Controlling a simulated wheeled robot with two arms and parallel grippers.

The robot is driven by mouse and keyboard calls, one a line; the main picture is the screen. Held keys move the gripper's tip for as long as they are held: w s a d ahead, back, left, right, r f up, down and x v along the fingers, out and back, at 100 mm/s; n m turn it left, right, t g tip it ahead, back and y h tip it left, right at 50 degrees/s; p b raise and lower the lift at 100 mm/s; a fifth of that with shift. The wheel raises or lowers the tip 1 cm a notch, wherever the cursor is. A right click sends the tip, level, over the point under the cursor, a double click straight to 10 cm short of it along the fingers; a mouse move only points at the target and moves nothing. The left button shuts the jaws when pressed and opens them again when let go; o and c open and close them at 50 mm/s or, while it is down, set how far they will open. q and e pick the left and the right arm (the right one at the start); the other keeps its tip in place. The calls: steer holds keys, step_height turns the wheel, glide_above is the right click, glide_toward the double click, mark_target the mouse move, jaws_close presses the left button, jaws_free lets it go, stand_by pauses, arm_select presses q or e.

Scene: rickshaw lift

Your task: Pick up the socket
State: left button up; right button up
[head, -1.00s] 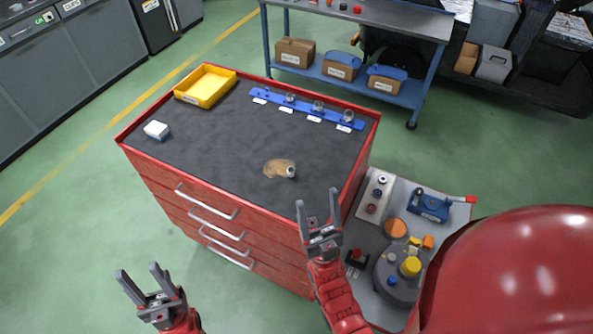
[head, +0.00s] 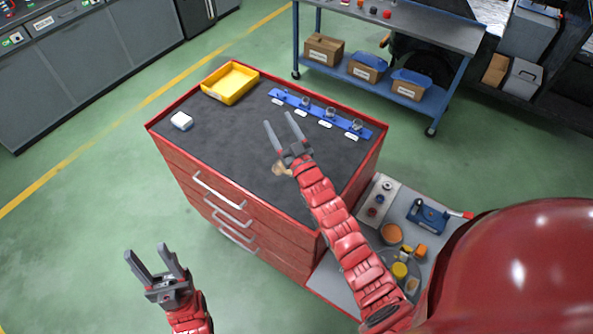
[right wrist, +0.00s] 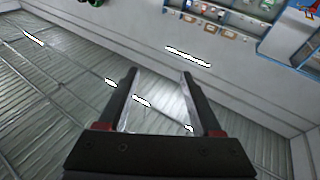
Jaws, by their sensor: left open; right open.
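The loose socket that lay by a tan patch on the red cabinet's dark top (head: 225,140) is hidden now behind my right arm. Only part of the tan patch (head: 279,168) shows, just left of that arm. My right gripper (head: 278,119) is open and empty, its fingers reaching over the cabinet top in the head view. In the right wrist view its open fingers (right wrist: 158,78) have nothing between them and face the wall and ceiling. My left gripper (head: 147,249) is open and empty, low in front of the cabinet's left side.
A blue rail (head: 317,110) with several small sockets and white labels lies along the top's back right. A cluttered grey cart (head: 345,277) adjoins the cabinet's right.

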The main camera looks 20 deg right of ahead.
steer(key=w+d+f+m+g+h, duration=0.1)
steer(key=w+d+f+g+h, duration=0.2)
steer(key=w+f+g, duration=0.4)
steer(key=s+d+r+m+g, duration=0.1)
steer(key=s+r+m+g, duration=0.3)
steer(key=s+g, duration=0.8)
steer(key=shift+n+h, duration=0.4)
steer(key=shift+n, duration=0.1)
steer(key=f+b, duration=0.1)
steer(key=f, duration=0.2)
steer(key=f+b, duration=0.2)
steer(key=f, duration=0.2)
steer(key=w+f+b, duration=0.1)
steer(key=f+b, duration=0.1)
steer(key=f, duration=0.1)
steer(key=shift+d+f, duration=0.1)
steer(key=shift+f, duration=0.1)
steer(key=shift+w+f, duration=0.1)
steer(key=shift+f, duration=0.2)
steer(key=f+p, duration=0.2)
steer(key=f, duration=0.1)
steer(key=shift+w+a+f+p, duration=0.2)
steer(key=shift+w+a+p, duration=0.1)
steer(key=shift+w+p, duration=0.1)
steer(key=shift+w+f, duration=0.1)
steer(key=shift+f, duration=0.8)
steer(key=shift+c, duration=0.4)
jaws_close()
